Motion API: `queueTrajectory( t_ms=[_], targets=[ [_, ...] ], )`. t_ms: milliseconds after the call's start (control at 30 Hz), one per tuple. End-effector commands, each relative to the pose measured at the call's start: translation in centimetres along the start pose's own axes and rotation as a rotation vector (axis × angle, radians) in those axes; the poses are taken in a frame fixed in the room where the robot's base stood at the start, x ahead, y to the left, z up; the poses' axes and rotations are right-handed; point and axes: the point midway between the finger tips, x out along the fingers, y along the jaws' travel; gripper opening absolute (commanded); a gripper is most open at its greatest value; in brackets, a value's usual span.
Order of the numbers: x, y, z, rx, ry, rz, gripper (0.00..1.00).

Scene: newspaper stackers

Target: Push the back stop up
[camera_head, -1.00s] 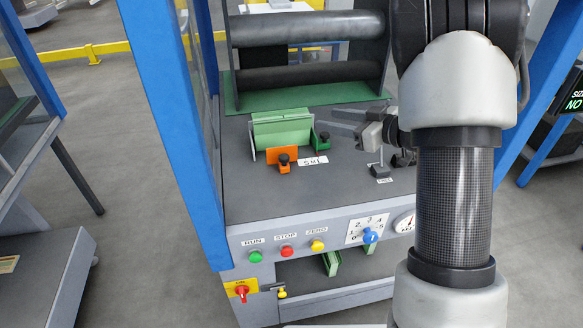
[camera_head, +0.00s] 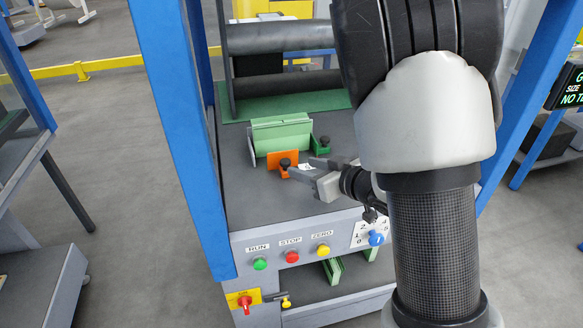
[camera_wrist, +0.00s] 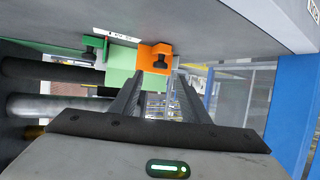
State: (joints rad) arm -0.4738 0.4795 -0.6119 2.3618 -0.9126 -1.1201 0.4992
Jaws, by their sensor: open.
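An orange stop plate (camera_head: 273,160) with a black knob (camera_head: 285,163) stands upright on the grey machine table, in front of a light green stack (camera_head: 280,135). A dark green stop (camera_head: 321,148) with its own black knob is to the right of the stack. No readable label shows which one is the back stop. My gripper (camera_head: 302,168) is open and empty, its fingertips close to the right of the orange stop's knob. In the wrist view the orange stop (camera_wrist: 150,52) and its knob (camera_wrist: 160,63) show just beyond the tips of my gripper (camera_wrist: 158,77). Contact cannot be told.
Blue posts (camera_head: 170,100) flank the table. The front panel carries green, red and yellow buttons (camera_head: 291,256) and a blue dial knob (camera_head: 376,238). The table front left is clear.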

Motion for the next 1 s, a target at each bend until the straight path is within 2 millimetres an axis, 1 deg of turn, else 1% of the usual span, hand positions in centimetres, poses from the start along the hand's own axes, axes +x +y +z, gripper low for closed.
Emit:
queueTrajectory(
  t_ms=[33,100,200,300,400,500,767,867,1000],
  targets=[
    [1.3,-0.2,0.3,-0.003,-0.002,-0.004,0.42],
    [2.7,-0.1,0.3,-0.004,-0.001,-0.004,0.42],
    [4.4,-0.2,0.2,-0.003,0.000,-0.004,0.42],
    [5.7,0.0,0.1,-0.001,0.000,-0.001,0.42],
    [6.5,-0.1,0.1,-0.001,-0.001,-0.002,0.42],
    [6.9,-0.1,0.0,-0.001,0.001,-0.001,0.42],
    [7.0,0.0,-0.1,0.001,0.001,0.000,0.42],
    [7.0,0.0,-0.1,0.000,0.001,-0.001,0.27],
    [7.0,0.0,-0.1,0.000,0.001,-0.001,0.03]
  ],
)
